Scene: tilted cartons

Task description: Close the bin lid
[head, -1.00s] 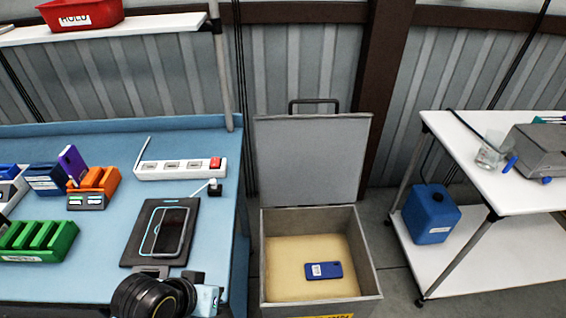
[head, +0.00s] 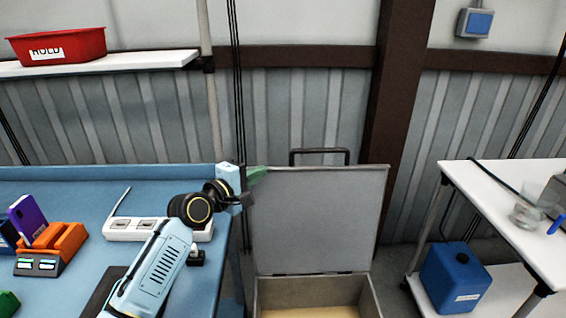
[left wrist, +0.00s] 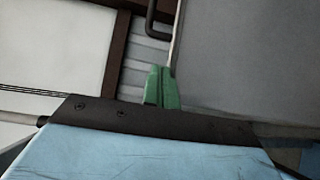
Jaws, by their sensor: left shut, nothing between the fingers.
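The grey bin (head: 262,293) stands on the floor right of the blue bench, cut off by the lower edge of the head view. Its lid (head: 318,225) stands open and upright, with a dark handle (head: 320,150) on its top edge. My left gripper (head: 262,173), with green fingers, is at the lid's upper left edge in the head view. In the left wrist view the shut, empty fingers (left wrist: 162,88) are beside the lid's edge (left wrist: 176,45), below the handle (left wrist: 155,30). I cannot tell whether they touch the lid. My right gripper is not in view.
The blue bench (head: 60,190) holds a power strip (head: 135,229) and an orange holder (head: 55,247). A white cart (head: 505,190) with a blue canister (head: 455,277) stands at the right. A red HOLD bin (head: 55,46) sits on the upper left shelf.

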